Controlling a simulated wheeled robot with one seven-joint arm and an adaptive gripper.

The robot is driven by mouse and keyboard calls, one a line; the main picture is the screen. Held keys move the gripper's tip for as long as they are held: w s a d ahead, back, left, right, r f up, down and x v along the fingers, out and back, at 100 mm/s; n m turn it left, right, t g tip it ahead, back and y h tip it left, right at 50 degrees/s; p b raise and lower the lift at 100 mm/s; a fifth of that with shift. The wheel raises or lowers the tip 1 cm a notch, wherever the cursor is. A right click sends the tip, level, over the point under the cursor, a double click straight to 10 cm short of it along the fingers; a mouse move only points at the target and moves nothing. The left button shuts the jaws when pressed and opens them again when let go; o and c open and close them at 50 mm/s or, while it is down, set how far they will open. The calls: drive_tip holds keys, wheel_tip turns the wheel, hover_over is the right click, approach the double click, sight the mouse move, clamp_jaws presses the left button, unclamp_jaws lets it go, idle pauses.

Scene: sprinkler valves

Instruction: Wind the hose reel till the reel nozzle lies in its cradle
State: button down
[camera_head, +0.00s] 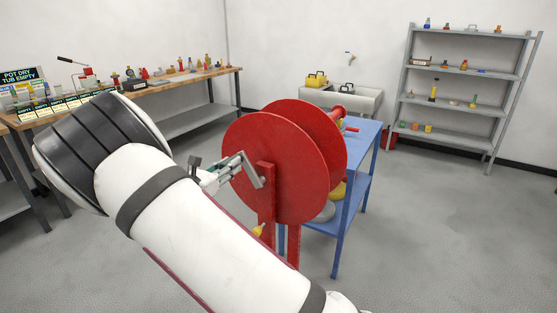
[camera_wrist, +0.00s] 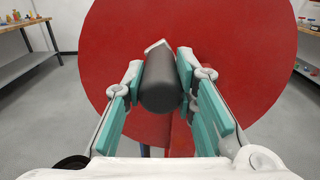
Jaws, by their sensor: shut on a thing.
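The red hose reel (camera_head: 285,160) stands on a red post beside a blue table, its near disc facing my arm. The disc fills much of the wrist view (camera_wrist: 240,55). My gripper (camera_head: 232,170) is at the near face of the disc. In the wrist view its teal finger pads are shut on the dark cylindrical crank handle (camera_wrist: 161,85), one pad on each side. A grey crank arm (camera_head: 255,170) shows at the disc's face. A small yellow piece (camera_head: 258,230) hangs low beside the post; I cannot tell whether it is the nozzle. I cannot make out the cradle.
The blue table (camera_head: 368,150) stands close behind the reel, with yellow and grey things on its lower shelf. A wooden workbench (camera_head: 185,80) is at back left, a sink (camera_head: 365,103) at the back wall, and a grey shelf rack (camera_head: 460,95) at right. Floor at right is clear.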

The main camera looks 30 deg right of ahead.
drive_tip(key=shift+s+d+f, duration=0.1)
drive_tip(key=shift+s+d, duration=0.2)
drive_tip(key=shift+s, duration=0.25)
drive_tip(key=shift+s+d+r+p, duration=0.2)
drive_tip(key=shift+s+d+p, duration=0.05)
drive_tip(key=shift+s+p, duration=0.25)
drive_tip(key=shift+s+d+r+p, duration=0.2)
drive_tip(key=shift+s+p, duration=0.2)
drive_tip(key=shift+p, duration=0.15)
drive_tip(key=shift+s, duration=0.1)
drive_tip(key=shift+s+d+p, duration=0.55)
drive_tip(key=shift+s+p, duration=0.3)
drive_tip(key=shift+s+d+p, duration=0.45)
drive_tip(key=shift+s+p, duration=0.25)
drive_tip(key=shift+s, duration=0.15)
